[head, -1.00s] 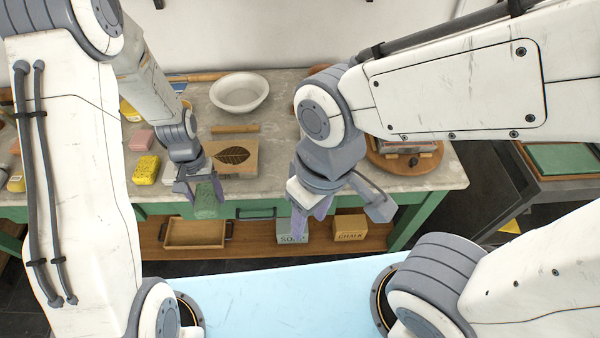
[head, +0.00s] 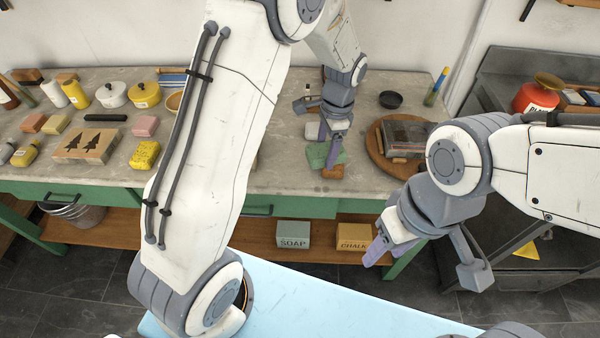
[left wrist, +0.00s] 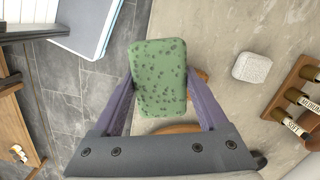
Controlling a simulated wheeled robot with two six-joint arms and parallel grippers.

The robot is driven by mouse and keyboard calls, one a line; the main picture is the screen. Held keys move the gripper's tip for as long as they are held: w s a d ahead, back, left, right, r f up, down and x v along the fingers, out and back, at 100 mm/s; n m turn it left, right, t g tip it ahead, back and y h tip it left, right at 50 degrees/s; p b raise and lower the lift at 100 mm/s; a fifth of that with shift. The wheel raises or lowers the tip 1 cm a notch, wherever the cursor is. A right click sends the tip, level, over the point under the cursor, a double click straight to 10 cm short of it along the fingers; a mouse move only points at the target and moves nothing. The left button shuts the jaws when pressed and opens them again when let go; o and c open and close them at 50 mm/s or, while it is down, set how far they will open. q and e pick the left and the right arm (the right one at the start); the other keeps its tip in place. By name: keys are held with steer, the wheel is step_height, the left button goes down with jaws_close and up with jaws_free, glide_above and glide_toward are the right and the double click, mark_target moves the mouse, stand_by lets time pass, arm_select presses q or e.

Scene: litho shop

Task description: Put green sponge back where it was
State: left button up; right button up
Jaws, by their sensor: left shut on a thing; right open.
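The green sponge (head: 322,157), speckled with dark spots, is held in my left gripper (head: 328,135) at the front part of the grey counter (head: 275,150). In the left wrist view the sponge (left wrist: 160,77) sits between the two purple fingers. I cannot tell whether it touches the counter. A brown block (head: 333,172) shows just below the sponge and is partly hidden by it. My right gripper (head: 378,248) is open and empty, in front of the counter and lower right of the sponge.
A pale block (head: 312,131) lies just behind the sponge; a labelled rack (left wrist: 293,98) shows in the wrist view. Right of it stands a round wooden board (head: 376,150) bearing a grey slab. A yellow sponge (head: 145,154) and pink block (head: 146,125) lie left. My left arm hides the middle counter.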

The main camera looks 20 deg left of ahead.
arm_select(q)
steer(key=d+m, duration=0.1)
steer(key=w+d+r+m+b, duration=0.1)
steer(key=m, duration=0.1)
steer(key=shift+w+d+r, duration=0.1)
steer(key=shift+w+r, duration=0.05)
steer(key=shift+r, duration=0.15)
steer(key=shift+w+a+m, duration=0.1)
steer(key=shift+a+m, duration=0.1)
steer(key=shift+m, duration=0.1)
steer(key=p, duration=0.3)
glide_above(294, 165)
steer(key=f, duration=0.6)
steer(key=shift+w+d+f, duration=0.1)
steer(key=shift+w+d, duration=0.05)
steer(key=shift+d, duration=0.15)
steer(key=shift+a+f, duration=0.15)
steer(key=shift+f, duration=0.05)
step_height(294, 165, down, 3)
steer(key=shift+f, duration=0.45)
arm_select(e)
steer(key=shift+r, duration=0.65)
